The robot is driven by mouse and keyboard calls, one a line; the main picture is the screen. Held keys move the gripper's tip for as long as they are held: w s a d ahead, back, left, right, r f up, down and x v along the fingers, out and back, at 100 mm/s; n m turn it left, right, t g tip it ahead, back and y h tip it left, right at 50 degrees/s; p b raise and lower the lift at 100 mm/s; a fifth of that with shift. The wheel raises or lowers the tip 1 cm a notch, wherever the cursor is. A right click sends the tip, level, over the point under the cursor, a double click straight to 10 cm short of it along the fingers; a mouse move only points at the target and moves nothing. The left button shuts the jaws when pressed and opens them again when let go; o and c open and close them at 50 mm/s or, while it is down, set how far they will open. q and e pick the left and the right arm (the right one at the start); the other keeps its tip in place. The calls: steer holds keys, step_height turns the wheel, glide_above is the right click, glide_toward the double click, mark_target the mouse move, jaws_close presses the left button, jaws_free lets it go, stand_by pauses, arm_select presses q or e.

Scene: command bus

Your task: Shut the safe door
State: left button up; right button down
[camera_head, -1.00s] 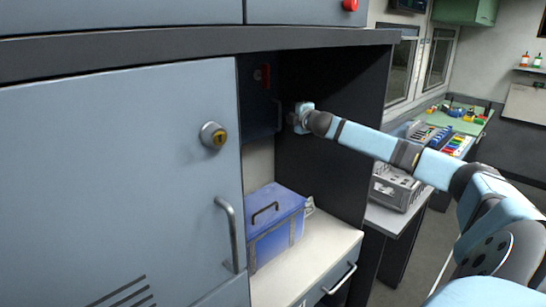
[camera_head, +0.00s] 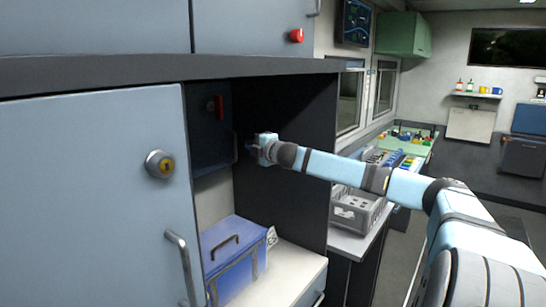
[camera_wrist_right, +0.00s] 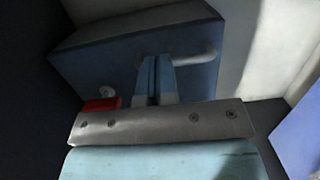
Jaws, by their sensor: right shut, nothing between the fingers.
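The safe (camera_head: 208,135) is a dark blue box inside the open cabinet bay, partly hidden behind the grey cabinet door. Its front carries a red part (camera_head: 218,107) and a bar handle (camera_head: 235,143). In the right wrist view the safe (camera_wrist_right: 115,65) shows its handle (camera_wrist_right: 195,57) across the front. No clear gap shows around the door there, but my gripper covers part of it. My right gripper (camera_head: 250,148) is shut and empty, its fingertips (camera_wrist_right: 157,62) at the safe's front beside the handle; I cannot tell whether they touch. My left gripper is not in view.
A blue case (camera_head: 232,252) stands on the white shelf below the safe. The grey cabinet door (camera_head: 95,190) with lock and handle fills the left. The bay's dark side wall (camera_head: 290,170) is close to my right arm. A grey crate (camera_head: 355,208) stands on the counter beyond.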

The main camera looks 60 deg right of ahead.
steer(key=p+v, duration=0.2)
steer(key=v, duration=0.8)
stand_by(0.5)
